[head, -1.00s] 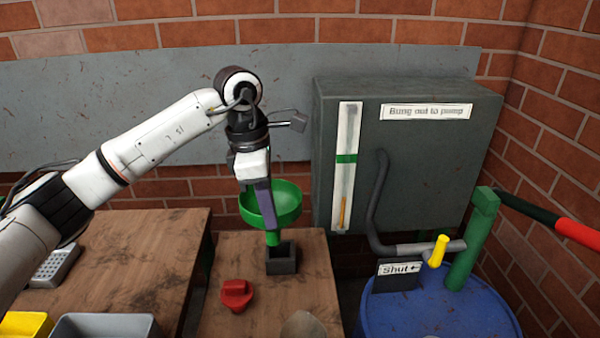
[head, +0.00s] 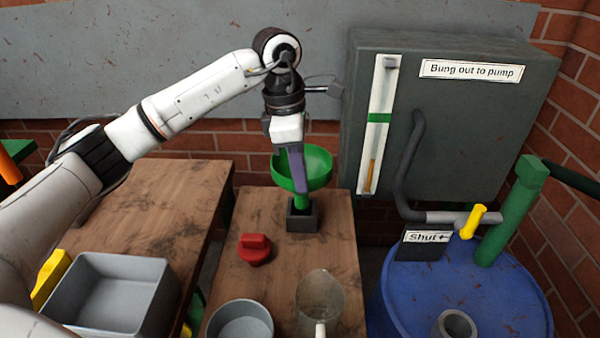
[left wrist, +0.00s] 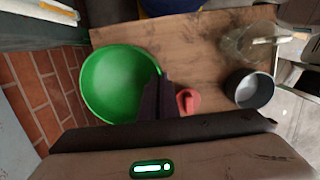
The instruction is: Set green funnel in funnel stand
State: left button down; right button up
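The green funnel (head: 318,172) is upright over the small dark square funnel stand (head: 302,222) on the right wooden table. Its stem (head: 302,201) meets the stand's top opening; how deep it sits inside is hidden. My left gripper (head: 297,180) points down at the near-left part of the bowl, its fingers close together on the rim. In the left wrist view the funnel bowl (left wrist: 112,82) is seen from above, with the dark fingers (left wrist: 155,98) at its rim. The stand is hidden there. My right gripper is not in view.
A red plug (head: 255,249), a round grey pot (head: 240,322) and a clear jug (head: 320,300) stand on the same table. A grey bin (head: 110,290) is at left. A blue drum (head: 465,290) and a dark cabinet (head: 450,130) are right.

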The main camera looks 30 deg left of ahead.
pick_arm(q)
jog(key=shift+d, duration=0.1)
dwell(0.7)
jog(key=shift+f, duration=0.1)
jog(key=shift+f, duration=0.35)
jog(key=shift+f+b, duration=0.7)
jog(key=shift+f, duration=0.1)
